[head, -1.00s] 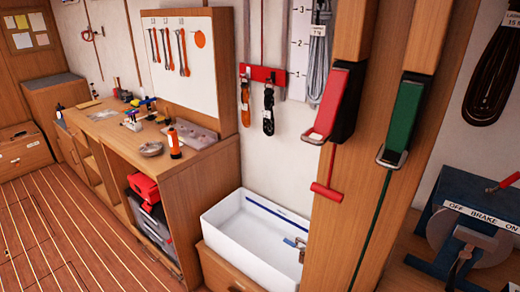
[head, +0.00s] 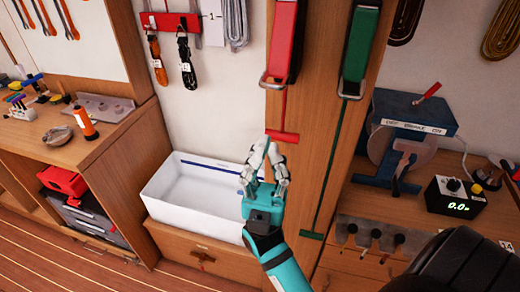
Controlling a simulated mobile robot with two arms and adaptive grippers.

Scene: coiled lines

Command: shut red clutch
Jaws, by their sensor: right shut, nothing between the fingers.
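The red clutch (head: 283,45) is on the wooden post at the top of the head view, its upper end cut off by the frame. Its red lever points down, with a metal loop at the lower end; I cannot tell how far the lever stands off the post. A red line runs down from it to a red T-handle (head: 282,136). My right gripper (head: 265,145), on a teal arm from below, is shut and empty. It appears just below the T-handle, well below the clutch lever; contact with the handle is unclear. My left gripper is out of view.
A green clutch (head: 359,45) with a green line is right of the red one. A white bin (head: 165,207) stands left of my right gripper. A brake unit (head: 415,112) and a box with a lit display (head: 455,197) are on the right bench.

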